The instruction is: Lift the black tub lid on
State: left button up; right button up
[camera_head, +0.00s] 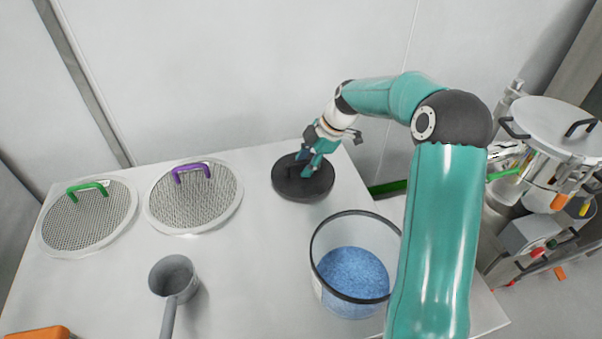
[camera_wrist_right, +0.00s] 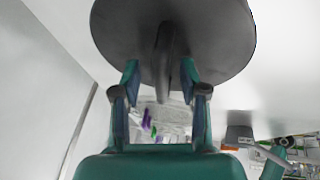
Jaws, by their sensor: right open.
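The black tub lid (camera_head: 290,186) is a dark disc at the back right of the white table, beyond the tub. My right gripper (camera_head: 312,172) is over the lid with its fingers pointing down at it. In the right wrist view, the lid (camera_wrist_right: 215,40) fills the top and its upright handle (camera_wrist_right: 163,60) is between the two open fingers (camera_wrist_right: 163,85), with a gap on each side. The clear tub (camera_head: 318,245) with a black rim stands open and holds blue granules (camera_head: 352,272). My left gripper is not in view.
Two round mesh screens, one with a green handle (camera_head: 88,188) and one with a purple handle (camera_head: 191,170), lie at the back left. A grey scoop (camera_head: 173,277) lies in front. An orange object (camera_head: 38,333) is at the front left. Steel equipment (camera_head: 545,135) stands right.

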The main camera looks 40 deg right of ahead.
grip_shut()
